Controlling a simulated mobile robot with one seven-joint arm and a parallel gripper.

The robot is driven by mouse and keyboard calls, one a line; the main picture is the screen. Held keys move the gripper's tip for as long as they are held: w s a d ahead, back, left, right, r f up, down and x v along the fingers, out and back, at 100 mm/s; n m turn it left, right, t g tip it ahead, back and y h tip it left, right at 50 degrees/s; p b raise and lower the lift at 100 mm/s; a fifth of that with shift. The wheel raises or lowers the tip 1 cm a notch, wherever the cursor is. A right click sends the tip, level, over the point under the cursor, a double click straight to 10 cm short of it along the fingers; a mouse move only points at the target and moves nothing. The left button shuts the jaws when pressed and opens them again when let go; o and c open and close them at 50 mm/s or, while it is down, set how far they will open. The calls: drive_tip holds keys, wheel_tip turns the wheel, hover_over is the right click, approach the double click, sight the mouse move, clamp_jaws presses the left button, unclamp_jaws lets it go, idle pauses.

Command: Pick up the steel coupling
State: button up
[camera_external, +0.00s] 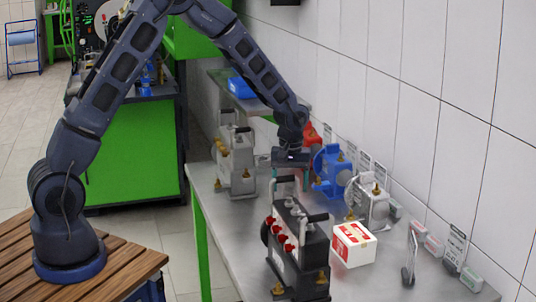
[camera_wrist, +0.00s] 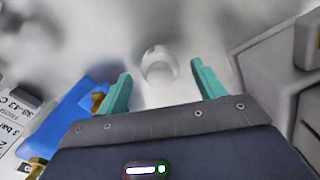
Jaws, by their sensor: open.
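A shiny, pale, rounded metal piece, which looks like the steel coupling (camera_wrist: 159,64), stands on the grey surface in the wrist view. It lies ahead of my gripper (camera_wrist: 161,72), between the lines of its two teal fingers. The fingers are spread apart with nothing held between them. In the external view my gripper (camera_external: 289,176) points down over the bench, behind the black pump. I cannot make out the coupling there; it seems hidden by the pump or my gripper.
The metal bench (camera_external: 355,284) holds a black pump (camera_external: 298,250) with red fittings, a blue pump (camera_external: 332,172), a silver pump (camera_external: 237,163) and a red-white box (camera_external: 354,244). In the wrist view, a blue body (camera_wrist: 72,115) is left and a grey block (camera_wrist: 285,85) right.

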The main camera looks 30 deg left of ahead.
wheel_tip(320, 180, down, 2)
drive_tip(key=shift+f, duration=0.1)
drive_tip(key=c, duration=1.3)
